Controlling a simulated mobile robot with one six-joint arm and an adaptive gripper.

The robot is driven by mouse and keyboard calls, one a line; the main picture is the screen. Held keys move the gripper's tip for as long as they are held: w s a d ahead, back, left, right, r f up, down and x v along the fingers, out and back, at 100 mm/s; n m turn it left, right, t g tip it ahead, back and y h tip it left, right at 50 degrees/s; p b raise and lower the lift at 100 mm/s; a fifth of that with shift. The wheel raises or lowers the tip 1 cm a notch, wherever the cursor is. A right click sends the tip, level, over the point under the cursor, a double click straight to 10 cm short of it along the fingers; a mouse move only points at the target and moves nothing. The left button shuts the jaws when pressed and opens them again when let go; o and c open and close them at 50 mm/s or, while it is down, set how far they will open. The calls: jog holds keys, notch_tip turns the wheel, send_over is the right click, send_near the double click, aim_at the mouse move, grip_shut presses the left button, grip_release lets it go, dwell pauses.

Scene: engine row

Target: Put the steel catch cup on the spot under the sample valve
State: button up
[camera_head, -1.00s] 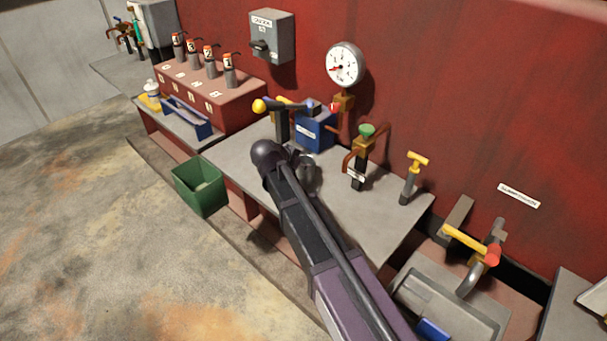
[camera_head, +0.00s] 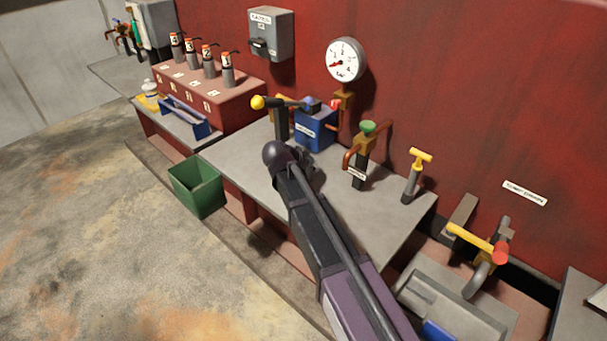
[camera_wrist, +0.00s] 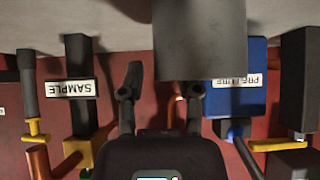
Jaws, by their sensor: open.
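A grey, smooth-sided block shape, apparently the steel catch cup (camera_wrist: 200,38), stands at the top middle of the upside-down wrist view. My gripper (camera_wrist: 162,86) is open, with its left finger clear of the cup and its right fingertip overlapped by the cup's edge; I cannot tell whether they touch. In the head view my gripper (camera_head: 308,168) is low over the bench, mostly behind my arm, and the cup is hidden. The sample valve (camera_head: 361,150), with a green knob and copper pipe, stands right of it. Its SAMPLE label (camera_wrist: 72,88) shows left in the wrist view. No marked spot is discernible.
A blue box (camera_head: 316,132) and a yellow-knobbed lever (camera_head: 280,117) stand behind my gripper. A yellow T-handle (camera_head: 419,160) stands right of the valve. A green bin (camera_head: 197,187) sits at the bench's front. The bench top (camera_head: 385,213) is bare at front right.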

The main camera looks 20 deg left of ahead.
dwell(0.4)
grip_shut()
jog(key=shift+r, duration=0.25)
notch_tip(320, 180, up, 3)
jog(key=p, duration=0.3)
jog(key=s+a+r+p, duration=0.1)
jog(key=s+p, duration=0.1)
jog(key=s, duration=1.4)
jog(key=shift+a+r, duration=0.15)
jog(key=shift+r, duration=0.15)
